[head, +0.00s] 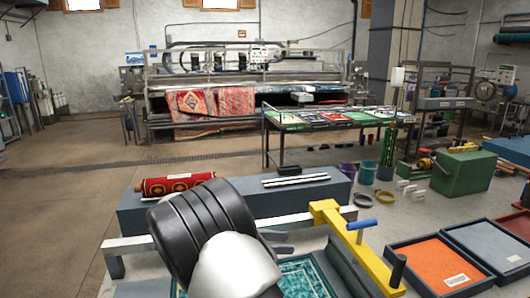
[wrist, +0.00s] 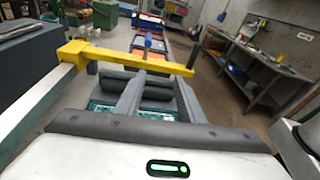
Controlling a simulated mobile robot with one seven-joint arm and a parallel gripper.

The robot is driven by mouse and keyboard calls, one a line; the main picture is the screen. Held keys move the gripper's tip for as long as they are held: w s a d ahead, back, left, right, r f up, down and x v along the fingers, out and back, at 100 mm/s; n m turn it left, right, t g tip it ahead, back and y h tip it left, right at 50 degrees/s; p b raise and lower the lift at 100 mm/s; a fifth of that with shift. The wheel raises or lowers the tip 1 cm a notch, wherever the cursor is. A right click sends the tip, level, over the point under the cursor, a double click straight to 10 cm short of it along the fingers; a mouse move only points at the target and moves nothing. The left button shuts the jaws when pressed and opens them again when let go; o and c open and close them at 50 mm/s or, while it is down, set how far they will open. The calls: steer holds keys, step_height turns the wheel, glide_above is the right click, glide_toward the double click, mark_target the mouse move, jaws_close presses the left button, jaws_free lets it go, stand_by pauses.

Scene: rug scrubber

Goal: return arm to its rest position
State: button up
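My arm reaches forward from the bottom of the head view, with its black and white links over the work area. My gripper (wrist: 158,88) shows in the wrist view with two grey fingers spread apart. It is open, with nothing seen held between them. Beyond the fingers lie a dark grey roller and part of a teal patterned rug (wrist: 140,112). The same rug (head: 305,274) shows at the bottom of the head view, partly hidden by my arm. In the head view the fingertips are mostly hidden behind the arm; small dark parts show to its right.
A yellow bar (head: 352,245) with a blue handle stands close right of my arm. A grey bench (head: 310,195) behind it bears a red rolled rug (head: 176,185). Trays (head: 436,268) lie at lower right, beside a green box (head: 462,174). Open floor (head: 55,220) lies left.

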steer(key=s+d+r+m+g+y+p, duration=0.3)
steer(key=s+d+r+m+y, duration=0.6)
steer(key=s+d, duration=0.2)
steer(key=s+r+m+t+y+p, duration=0.1)
steer(key=s+r+m+t+y, duration=0.2)
steer(key=s+m, duration=0.3)
steer(key=s+r+m+t+y+p, duration=0.2)
steer(key=s+r+m+t+y, duration=0.1)
steer(key=s+m, duration=0.3)
steer(key=shift+s+a+r+y, duration=0.15)
steer(key=shift+s+r+y, duration=0.25)
steer(key=shift+s, duration=0.6)
steer(key=shift+w, duration=0.1)
